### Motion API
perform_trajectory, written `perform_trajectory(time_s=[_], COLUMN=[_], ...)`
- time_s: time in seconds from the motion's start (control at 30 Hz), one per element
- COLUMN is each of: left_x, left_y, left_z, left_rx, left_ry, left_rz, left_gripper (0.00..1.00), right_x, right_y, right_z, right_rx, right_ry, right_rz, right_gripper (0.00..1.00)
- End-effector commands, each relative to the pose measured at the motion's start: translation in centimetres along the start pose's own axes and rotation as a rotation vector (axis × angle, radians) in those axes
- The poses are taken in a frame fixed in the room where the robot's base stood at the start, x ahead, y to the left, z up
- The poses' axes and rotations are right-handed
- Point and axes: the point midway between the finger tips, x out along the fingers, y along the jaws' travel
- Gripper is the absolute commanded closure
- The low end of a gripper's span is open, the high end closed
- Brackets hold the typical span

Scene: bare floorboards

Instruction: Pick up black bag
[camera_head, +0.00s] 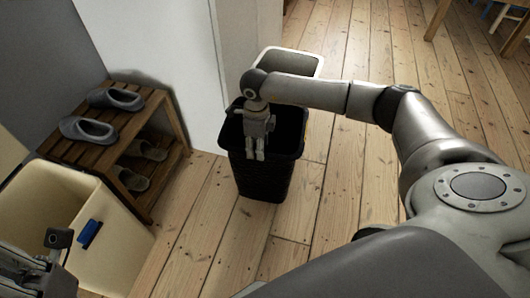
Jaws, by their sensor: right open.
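A black bin-shaped container (262,182) stands upright on the floorboards near the middle of the view. Its inside is dark, and I cannot make out a separate black bag in it. My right gripper (254,155) points down over the container's near left part, with its fingers open and empty. I cannot tell whether the fingertips touch the container. My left gripper (58,242) shows only partly at the lower left corner, by the cream bin, and its jaws are unclear.
A wooden shoe rack (160,118) with grey slippers (88,129) stands left. A cream bin (110,262) with a blue clip (90,232) is at lower left. A pale-rimmed bin (318,66) stands behind the black container. The floor to the right is partly clear.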

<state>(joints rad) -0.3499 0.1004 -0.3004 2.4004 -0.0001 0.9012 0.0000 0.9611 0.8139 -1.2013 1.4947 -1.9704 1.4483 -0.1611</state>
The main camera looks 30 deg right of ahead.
Motion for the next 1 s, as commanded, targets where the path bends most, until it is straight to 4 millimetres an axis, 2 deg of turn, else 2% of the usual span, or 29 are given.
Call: perform_trajectory(time_s=[0.13,0.27,0.53,0.87,1.0], left_x=[-1.3,-0.5,-0.1,-0.1,-0.2], left_y=[0.0,0.0,0.0,0.0,0.0], left_z=[0.4,0.5,0.6,0.6,0.6], left_rx=[0.001,0.006,0.007,0.006,0.006], left_ry=[0.007,0.041,0.044,0.044,0.043], left_rz=[0.004,0.015,0.019,0.019,0.019], left_gripper=[1.00,1.00,1.00,1.00,1.00], right_x=[2.6,4.2,4.5,4.4,4.4], right_y=[0.1,0.1,0.1,0.1,0.1], right_z=[0.1,0.1,0.1,0.1,0.1], right_rx=[0.000,0.000,0.000,0.001,0.001], right_ry=[0.002,0.001,0.000,0.000,0.000], right_rz=[0.001,0.002,0.001,0.002,0.002], right_gripper=[0.58,0.58,0.58,0.99,1.00])
